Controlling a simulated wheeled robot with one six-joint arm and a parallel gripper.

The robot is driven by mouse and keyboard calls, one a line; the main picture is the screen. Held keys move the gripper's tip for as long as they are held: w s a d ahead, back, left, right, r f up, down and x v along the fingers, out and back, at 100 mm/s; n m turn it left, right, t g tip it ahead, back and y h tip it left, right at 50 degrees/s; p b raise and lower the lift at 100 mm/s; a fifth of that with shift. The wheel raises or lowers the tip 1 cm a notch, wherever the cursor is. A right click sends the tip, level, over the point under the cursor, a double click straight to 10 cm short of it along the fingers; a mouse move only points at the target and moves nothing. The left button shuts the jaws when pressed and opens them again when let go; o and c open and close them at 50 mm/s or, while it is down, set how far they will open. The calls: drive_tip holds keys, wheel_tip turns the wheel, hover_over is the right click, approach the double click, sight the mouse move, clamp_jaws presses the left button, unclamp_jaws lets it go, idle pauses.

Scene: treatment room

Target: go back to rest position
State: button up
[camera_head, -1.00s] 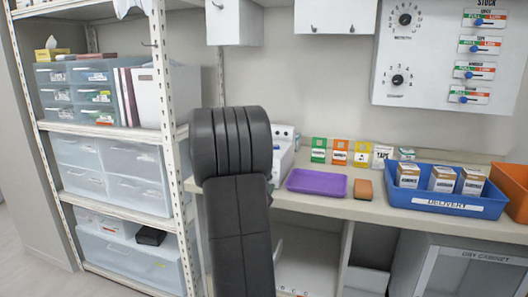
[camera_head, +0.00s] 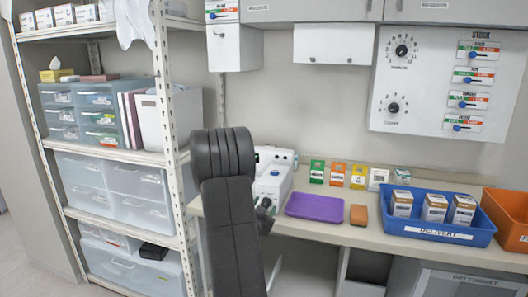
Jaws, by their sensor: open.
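My own dark arm rises from the bottom of the head view, left of centre, with its rounded joint at the top. A small dark part shows beside its right edge, in front of the white device (camera_head: 272,180). I cannot tell which part of my arm that is. My gripper's fingertips are not visible; the arm hides what lies behind it. I see nothing held.
The counter (camera_head: 340,233) bears a purple tray (camera_head: 315,207), an orange-brown block (camera_head: 358,215), a blue delivery bin (camera_head: 437,234) with boxes and an orange bin (camera_head: 508,215). A shelf unit (camera_head: 120,152) with drawers stands left. A wall panel (camera_head: 432,100) hangs above the counter.

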drive_tip(key=shift+r+n+p, duration=0.2)
drive_tip(key=shift+n+p, duration=1.3)
drive_tip(key=shift+p, duration=1.8)
drive_tip(key=shift+f+n+p, duration=0.25)
drive_tip(key=shift+n+p, duration=0.3)
drive_tip(key=shift+n, duration=0.05)
